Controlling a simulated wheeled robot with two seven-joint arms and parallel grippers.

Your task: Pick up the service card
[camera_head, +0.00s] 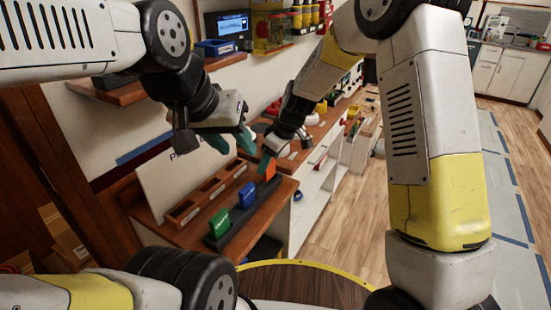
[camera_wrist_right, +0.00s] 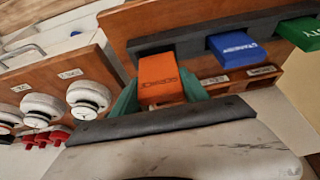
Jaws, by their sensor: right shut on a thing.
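The orange service card (camera_head: 270,170) is at the far end of a dark rack (camera_head: 240,222). In the right wrist view the card (camera_wrist_right: 160,78) shows dark lettering and sits between the green fingertips of my right gripper (camera_wrist_right: 158,92). My right gripper (camera_head: 266,160) is shut on it. I cannot tell whether the card still sits in its slot. My left gripper (camera_head: 232,140) hangs above the wooden bench, with its green fingertips apart and nothing between them.
A blue card (camera_head: 246,195) and a green card (camera_head: 220,222) stand in the same rack. A wooden tray with compartments (camera_head: 206,195) lies behind it. White round knobs (camera_wrist_right: 90,95) and small red parts (camera_wrist_right: 47,137) are beside the rack in the wrist view. A shelf hangs above.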

